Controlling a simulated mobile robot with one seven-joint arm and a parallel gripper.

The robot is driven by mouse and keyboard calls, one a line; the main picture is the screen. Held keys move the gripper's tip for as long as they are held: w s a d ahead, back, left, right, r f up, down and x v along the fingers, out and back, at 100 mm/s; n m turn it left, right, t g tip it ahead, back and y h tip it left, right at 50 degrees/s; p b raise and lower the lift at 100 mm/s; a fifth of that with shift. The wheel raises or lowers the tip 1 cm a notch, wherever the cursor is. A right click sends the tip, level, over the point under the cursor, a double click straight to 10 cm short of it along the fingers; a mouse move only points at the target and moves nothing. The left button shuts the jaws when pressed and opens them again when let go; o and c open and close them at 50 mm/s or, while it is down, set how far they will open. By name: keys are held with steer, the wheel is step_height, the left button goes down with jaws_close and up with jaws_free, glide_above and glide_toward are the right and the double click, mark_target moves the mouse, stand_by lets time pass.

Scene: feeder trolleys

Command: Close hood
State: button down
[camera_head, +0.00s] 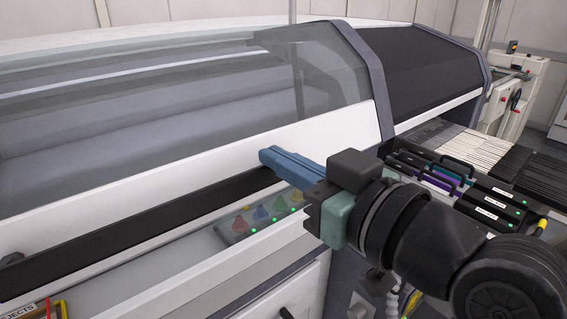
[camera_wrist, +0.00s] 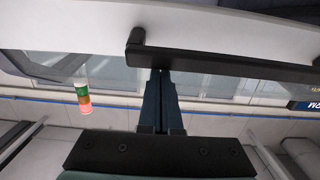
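The hood (camera_head: 190,165) is the long front cover of the machine, with a clear window above a white lower band. A black handle bar (camera_head: 130,232) runs along its front. The frames do not clearly show how far the hood is raised. My gripper (camera_head: 266,157) is in front of the white band, by the right end of the bar. In the wrist view, its dark blue fingers (camera_wrist: 159,74) lie together with nothing visible between them. Their tips are close to the end of the handle bar (camera_wrist: 230,62); contact cannot be told.
A panel of coloured buttons (camera_head: 262,214) with green lights sits below the bar. Feeders (camera_head: 480,195) fill the bay at the right, behind my arm. A dark cover (camera_head: 425,72) adjoins the hood. A signal lamp (camera_wrist: 83,98) shows in the wrist view.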

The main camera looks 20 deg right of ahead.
step_height(320, 180, down, 13)
steer(key=w+a+t+b, duration=0.1)
steer(key=w+b, duration=0.2)
steer(key=b, duration=0.7)
steer(key=shift+b, duration=0.4)
steer(key=shift+r, duration=0.2)
